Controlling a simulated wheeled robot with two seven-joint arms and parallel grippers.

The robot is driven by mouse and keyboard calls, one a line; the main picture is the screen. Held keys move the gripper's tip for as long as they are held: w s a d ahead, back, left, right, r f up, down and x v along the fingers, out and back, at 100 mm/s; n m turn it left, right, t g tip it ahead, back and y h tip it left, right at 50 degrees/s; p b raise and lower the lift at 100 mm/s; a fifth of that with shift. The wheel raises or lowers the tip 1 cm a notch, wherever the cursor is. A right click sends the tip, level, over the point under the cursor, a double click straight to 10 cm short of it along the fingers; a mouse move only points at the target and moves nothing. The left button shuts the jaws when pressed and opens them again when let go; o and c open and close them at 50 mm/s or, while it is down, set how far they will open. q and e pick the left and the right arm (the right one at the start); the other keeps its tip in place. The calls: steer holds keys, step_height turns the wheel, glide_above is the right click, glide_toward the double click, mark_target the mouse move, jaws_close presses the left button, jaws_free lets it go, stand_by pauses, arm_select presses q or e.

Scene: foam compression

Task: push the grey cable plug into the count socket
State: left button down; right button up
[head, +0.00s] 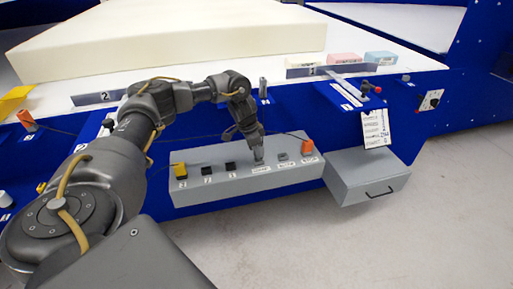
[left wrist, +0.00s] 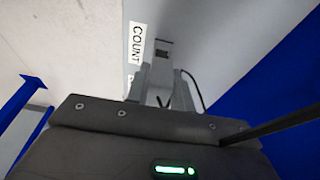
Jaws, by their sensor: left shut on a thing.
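My left gripper (head: 258,158) reaches down to the grey socket box (head: 215,188), just behind the white COUNT label (head: 262,169). In the left wrist view the fingers (left wrist: 162,78) are shut on the grey cable plug (left wrist: 160,88), which is mostly hidden between them. A dark square, the count socket (left wrist: 163,47), shows just beyond the fingertips beside the COUNT label (left wrist: 137,43). I cannot tell whether the plug touches the socket. My right gripper is not in view.
The box also carries a yellow plug (head: 180,170), black pieces (head: 206,168), a grey piece (head: 282,156) and an orange plug (head: 306,146). A grey drawer box (head: 367,178) stands to the right. A large foam slab (head: 170,42) lies behind on the bench.

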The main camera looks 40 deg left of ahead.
arm_select(q)
steer(key=shift+x, duration=0.95)
stand_by(0.6)
steer(key=c, duration=1.1)
jaws_free()
steer(key=shift+s+a+f, duration=0.15)
steer(key=shift+s, duration=0.05)
steer(key=shift+c, duration=0.2)
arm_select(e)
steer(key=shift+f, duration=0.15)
arm_select(q)
steer(key=shift+p+v, duration=0.7)
steer(key=shift+v, duration=0.15)
steer(key=shift+w+r+p, duration=0.2)
steer(key=shift+r+p, duration=0.65)
steer(key=shift+p, duration=0.05)
steer(key=shift+r+p, duration=0.55)
steer(key=shift+p, duration=0.1)
steer(key=shift+p+v, duration=0.8)
steer(key=shift+p, duration=0.15)
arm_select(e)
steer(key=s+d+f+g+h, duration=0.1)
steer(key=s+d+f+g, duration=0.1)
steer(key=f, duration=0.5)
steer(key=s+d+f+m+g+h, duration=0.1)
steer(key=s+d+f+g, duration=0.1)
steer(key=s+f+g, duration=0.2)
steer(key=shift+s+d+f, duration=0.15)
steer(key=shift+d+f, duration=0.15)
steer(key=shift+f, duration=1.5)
